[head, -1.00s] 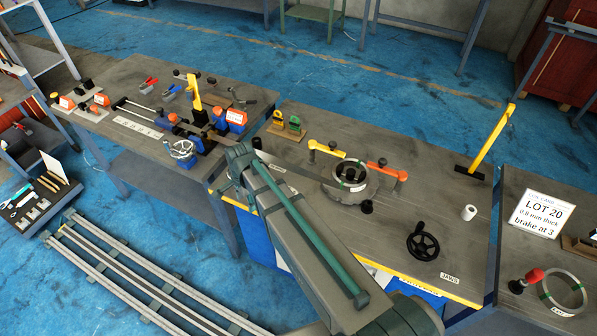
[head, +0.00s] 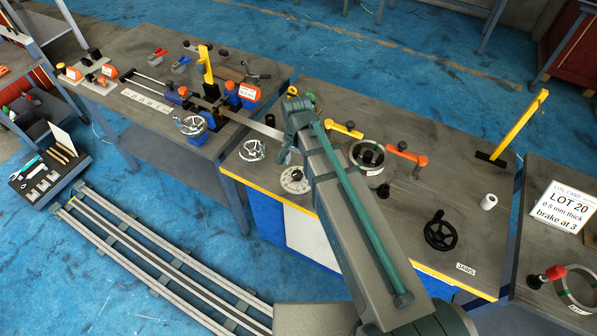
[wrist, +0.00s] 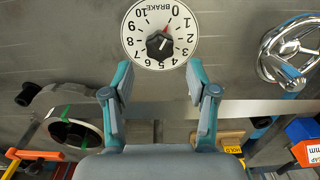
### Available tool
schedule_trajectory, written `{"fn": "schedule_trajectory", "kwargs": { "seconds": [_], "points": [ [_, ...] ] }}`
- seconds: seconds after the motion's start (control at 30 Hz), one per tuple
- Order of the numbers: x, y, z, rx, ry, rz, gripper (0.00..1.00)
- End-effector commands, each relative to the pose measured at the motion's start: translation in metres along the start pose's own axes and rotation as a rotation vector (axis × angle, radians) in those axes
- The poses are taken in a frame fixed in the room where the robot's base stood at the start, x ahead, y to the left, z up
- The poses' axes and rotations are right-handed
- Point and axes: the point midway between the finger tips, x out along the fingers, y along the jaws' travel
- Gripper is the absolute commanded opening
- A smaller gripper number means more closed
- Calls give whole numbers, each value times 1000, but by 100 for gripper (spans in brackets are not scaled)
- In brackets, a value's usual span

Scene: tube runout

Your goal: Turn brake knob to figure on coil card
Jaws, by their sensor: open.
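The brake dial (wrist: 138,48) is a white disc numbered 0 to 10, with a black knob (wrist: 160,45) at its centre. The knob's red pointer (wrist: 167,31) is at about 0. The dial also shows in the head view (head: 291,187), left of my arm. The coil card (head: 562,208) on the right reads "LOT 20, 0.8 mm thick, brake at 3". My gripper (wrist: 159,78) is open and empty. Its fingers flank the space just below the dial in the wrist picture, and neither visibly touches the knob. In the head view my arm mostly hides the gripper.
A chrome handwheel (wrist: 288,48) is right of the dial in the wrist view. A metal strip (wrist: 255,108) runs across below. A coil on a spindle (head: 367,155), an orange-handled arm (head: 407,153) and a black handwheel (head: 440,232) stand on the bench.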

Motion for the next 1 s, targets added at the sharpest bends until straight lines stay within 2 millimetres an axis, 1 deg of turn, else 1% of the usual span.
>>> {"fn": "schedule_trajectory", "kwargs": {
  "seconds": [0.03, 0.47, 0.5, 0.53, 0.9, 0.93, 1.0],
  "points": [
    [10, 0, 0, 1, 0, 0, 58],
    [57, 0, 0, 1, -1, 0, 58],
    [51, 0, 0, 1, 0, 0, 58],
    [50, 0, 0, 1, 0, 0, 58],
    [53, 0, 0, 1, 0, 0, 58],
    [53, 0, 0, 1, 0, 0, 56],
    [53, 0, 0, 1, 0, 0, 45]
  ]
}}
